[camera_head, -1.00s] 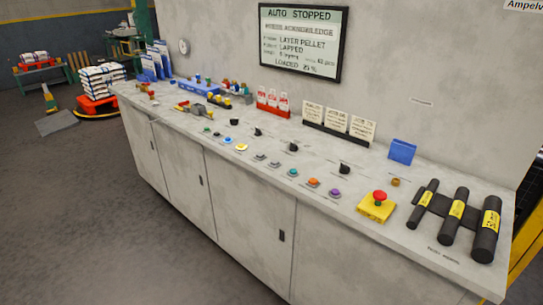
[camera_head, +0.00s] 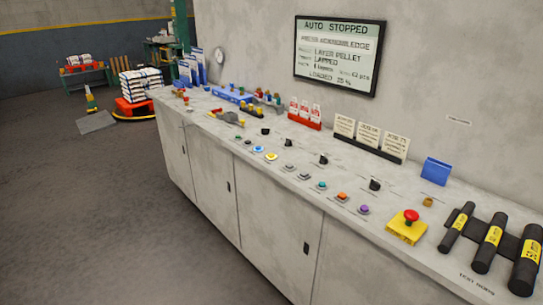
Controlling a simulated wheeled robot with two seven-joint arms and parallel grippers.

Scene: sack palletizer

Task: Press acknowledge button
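A row of small round push buttons lies along the front of the grey control counter (camera_head: 300,212). I see a yellow button (camera_head: 271,156), a blue button (camera_head: 258,149), a teal button (camera_head: 321,185), an orange button (camera_head: 342,196) and a purple button (camera_head: 364,209). Their labels are too small to read, so I cannot tell which is acknowledge. The wall screen (camera_head: 338,56) reads "AUTO STOPPED" and a line that looks like "PRESS ACKNOWLEDGE". Neither of my grippers is in view.
A red mushroom button on a yellow box (camera_head: 407,227) and black cylinders (camera_head: 492,243) stand at the right end. Black knobs, cards (camera_head: 368,136) and a blue box (camera_head: 435,170) sit behind. Stacked sacks (camera_head: 141,84) stand far left. The floor in front (camera_head: 90,210) is clear.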

